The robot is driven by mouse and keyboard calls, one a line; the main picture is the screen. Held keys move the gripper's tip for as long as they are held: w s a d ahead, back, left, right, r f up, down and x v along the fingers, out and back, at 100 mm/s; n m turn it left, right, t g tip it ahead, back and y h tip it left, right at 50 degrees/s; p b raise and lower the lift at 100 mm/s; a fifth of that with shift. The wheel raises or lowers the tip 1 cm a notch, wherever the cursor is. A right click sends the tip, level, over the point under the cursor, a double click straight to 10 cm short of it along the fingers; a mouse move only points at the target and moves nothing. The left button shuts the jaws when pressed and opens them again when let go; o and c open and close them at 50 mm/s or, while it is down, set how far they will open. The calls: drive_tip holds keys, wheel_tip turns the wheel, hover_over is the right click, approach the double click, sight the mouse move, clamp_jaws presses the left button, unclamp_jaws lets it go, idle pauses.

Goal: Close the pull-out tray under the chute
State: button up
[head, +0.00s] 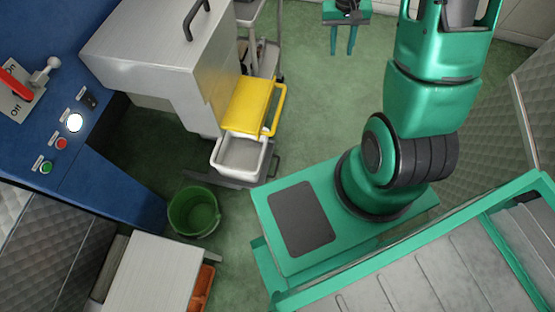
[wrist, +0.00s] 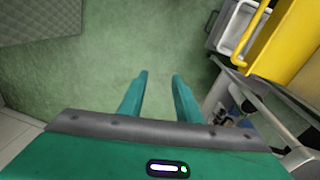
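A yellow boxy part (head: 248,104) with a yellow bar handle (head: 279,108) sticks out from the right side of the silver machine (head: 165,60). Just in front and lower, a pale open tray (head: 240,155) projects past it; it looks empty. I cannot tell how its runners sit. In the wrist view the yellow part (wrist: 290,45) and the pale tray (wrist: 236,28) show at the upper right. My gripper (wrist: 160,78) is open and empty above bare green floor, apart from both.
A green bucket (head: 193,211) stands on the floor near the tray. A metal cart (head: 262,55) is behind the yellow part and also shows in the wrist view (wrist: 235,95). The middle floor is clear.

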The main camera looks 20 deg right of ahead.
drive_tip(key=w+a+f, duration=0.1)
drive_tip(key=w+f, duration=0.2)
drive_tip(key=f, duration=0.4)
drive_tip(key=w+a+f, duration=0.1)
drive_tip(key=w+f, duration=0.1)
drive_tip(key=f, duration=0.5)
drive_tip(key=m+t+y, duration=0.1)
drive_tip(key=m+y, duration=0.1)
drive_tip(key=y, duration=0.1)
approach(277, 167)
drive_tip(key=f, duration=0.5)
drive_tip(key=a+f, duration=0.1)
drive_tip(key=f, duration=0.1)
drive_tip(key=shift+w+a+f, duration=0.1)
drive_tip(key=shift+w+f, duration=0.25)
drive_tip(key=shift+w, duration=0.05)
clamp_jaws()
